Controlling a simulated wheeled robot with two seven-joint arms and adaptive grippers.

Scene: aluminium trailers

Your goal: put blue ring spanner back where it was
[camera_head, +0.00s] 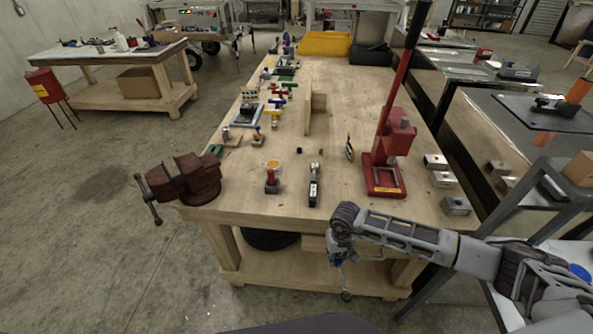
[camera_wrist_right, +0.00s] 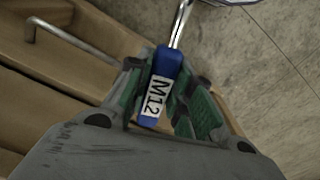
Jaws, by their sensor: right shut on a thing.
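The blue ring spanner (camera_wrist_right: 167,72) has a blue handle with a white M12 label and a shiny metal shaft. In the right wrist view my right gripper (camera_wrist_right: 166,90) is shut on the blue handle, its green-padded fingers on either side. The shaft runs toward the top edge, where the metal end is cut off. In the head view my right gripper (camera_head: 337,252) is in front of the workbench's near edge, below the top. The spanner's metal end (camera_head: 346,295) hangs below it; the handle is mostly hidden by the gripper. My left gripper is not in view.
The wooden workbench (camera_head: 285,190) carries a rusty red vise (camera_head: 185,182) at its near left corner and a red lever press (camera_head: 388,160) at right. Several small tools line its left side. Metal blocks (camera_head: 455,206) lie at its right edge. The near middle top has free room.

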